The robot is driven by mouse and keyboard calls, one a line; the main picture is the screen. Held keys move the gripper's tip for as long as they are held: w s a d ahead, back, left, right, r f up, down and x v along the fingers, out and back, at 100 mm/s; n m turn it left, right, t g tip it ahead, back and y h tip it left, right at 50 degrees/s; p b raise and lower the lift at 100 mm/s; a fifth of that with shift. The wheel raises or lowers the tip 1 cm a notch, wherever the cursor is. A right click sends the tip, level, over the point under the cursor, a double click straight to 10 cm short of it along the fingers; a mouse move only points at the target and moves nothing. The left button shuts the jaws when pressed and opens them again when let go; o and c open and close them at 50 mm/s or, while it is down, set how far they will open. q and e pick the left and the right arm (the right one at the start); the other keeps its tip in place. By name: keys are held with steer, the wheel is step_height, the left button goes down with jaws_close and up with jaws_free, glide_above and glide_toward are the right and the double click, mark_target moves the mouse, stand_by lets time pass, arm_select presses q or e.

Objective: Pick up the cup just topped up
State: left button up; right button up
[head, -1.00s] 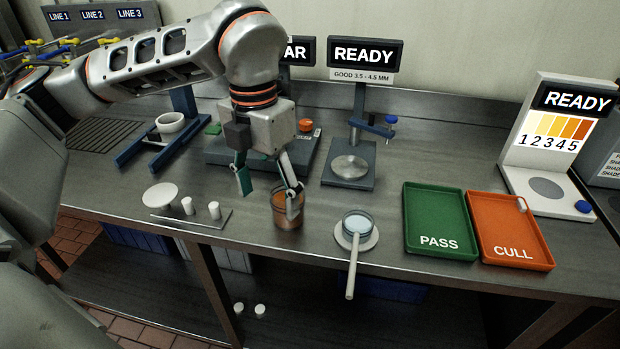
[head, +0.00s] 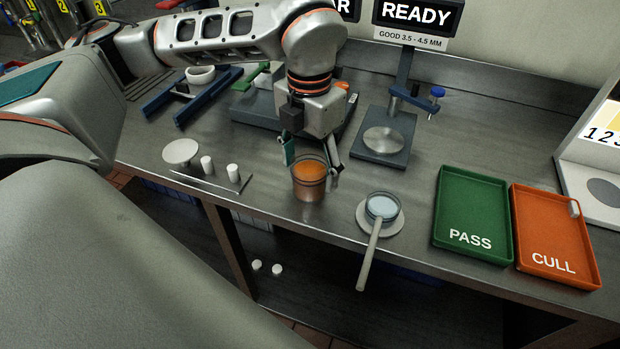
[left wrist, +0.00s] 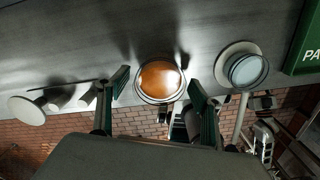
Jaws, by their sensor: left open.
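A clear cup of orange-brown liquid (head: 309,182) stands upright near the bench's front edge. It also shows from above in the left wrist view (left wrist: 160,80). My left gripper (head: 313,162) is open and empty, just behind the cup in the head view, its fingers to either side of the cup's upper part. In the left wrist view the cup lies just beyond and between the two fingertips (left wrist: 159,87); I cannot tell whether either touches it. My right gripper is not in view.
A lidded-looking dish with a handle (head: 381,208) sits on a round plate to the right of the cup. Small white cylinders (head: 207,165) and a white disc (head: 181,152) lie left. Green PASS (head: 472,185) and orange CULL (head: 556,215) trays stand right. A gauge stand (head: 385,140) is behind.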

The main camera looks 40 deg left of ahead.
arm_select(q)
steer(key=shift+f, duration=0.3)
steer(key=c, duration=1.4)
steer(key=shift+o, duration=0.2)
steer(key=shift+r, duration=0.1)
